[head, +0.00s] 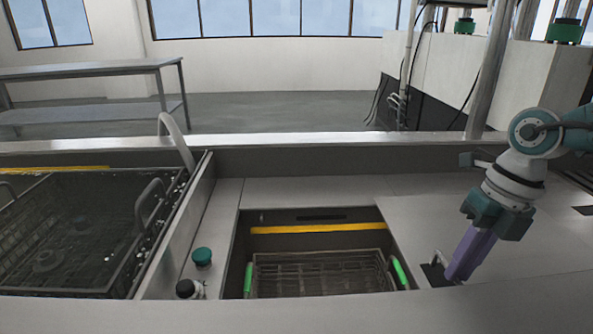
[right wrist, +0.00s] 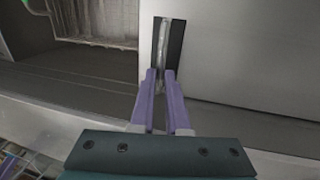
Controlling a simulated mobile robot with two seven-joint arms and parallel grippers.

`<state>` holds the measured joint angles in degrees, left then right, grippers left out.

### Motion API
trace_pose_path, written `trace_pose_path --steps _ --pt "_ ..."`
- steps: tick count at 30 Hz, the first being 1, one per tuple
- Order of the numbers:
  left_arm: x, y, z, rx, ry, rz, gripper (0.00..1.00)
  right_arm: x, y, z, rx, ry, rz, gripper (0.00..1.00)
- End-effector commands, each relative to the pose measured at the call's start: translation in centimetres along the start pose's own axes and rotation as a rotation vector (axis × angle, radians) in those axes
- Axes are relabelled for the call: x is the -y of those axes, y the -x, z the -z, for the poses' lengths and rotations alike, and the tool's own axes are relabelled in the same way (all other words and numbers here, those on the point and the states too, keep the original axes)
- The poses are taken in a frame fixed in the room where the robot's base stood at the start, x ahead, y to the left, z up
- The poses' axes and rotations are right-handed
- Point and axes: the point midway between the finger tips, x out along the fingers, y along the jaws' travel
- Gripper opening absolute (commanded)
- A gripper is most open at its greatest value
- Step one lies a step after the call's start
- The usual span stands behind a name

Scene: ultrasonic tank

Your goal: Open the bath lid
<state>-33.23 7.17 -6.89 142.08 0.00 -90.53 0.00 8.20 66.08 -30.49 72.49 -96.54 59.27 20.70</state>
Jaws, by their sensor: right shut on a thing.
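The ultrasonic bath (head: 316,230) is uncovered in the middle of the head view, with a wire basket (head: 320,275) inside it. The bath lid looks like the flat grey panel (head: 425,215) to the right of the opening. Its dark recessed handle with a metal bar (right wrist: 163,45) stands out in the right wrist view. My right gripper (head: 452,278), with purple fingers, reaches down to the handle. In the right wrist view its fingers (right wrist: 161,76) are closed around the near end of the bar. My left gripper is out of view.
A tank with a wire rack (head: 75,230) lies at the left. A green knob (head: 202,257) and a dark knob (head: 187,288) stand left of the bath. Green basket handles (head: 399,272) sit at the opening's sides. A pipe post (head: 492,70) rises behind.

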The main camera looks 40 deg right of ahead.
Motion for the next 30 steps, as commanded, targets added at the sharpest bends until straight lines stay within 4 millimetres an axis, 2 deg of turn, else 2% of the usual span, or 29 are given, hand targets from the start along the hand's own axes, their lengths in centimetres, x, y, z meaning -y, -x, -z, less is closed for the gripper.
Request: trace_pose_path --steps 12,13,20,27,30 --pt "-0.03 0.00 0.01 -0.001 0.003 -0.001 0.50 0.19 0.01 0.01 0.000 -0.001 0.001 0.00" --pt "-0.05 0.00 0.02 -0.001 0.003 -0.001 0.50 0.18 0.00 0.02 0.000 -0.001 0.001 0.17" --pt "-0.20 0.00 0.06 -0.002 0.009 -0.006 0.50 0.15 0.00 0.02 -0.001 -0.001 0.001 0.43" --pt "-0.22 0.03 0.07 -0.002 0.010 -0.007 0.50 0.14 0.05 0.01 0.000 0.000 0.000 0.43" --pt "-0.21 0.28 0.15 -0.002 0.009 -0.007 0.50 0.17 0.76 -0.02 0.001 0.001 0.002 0.43"
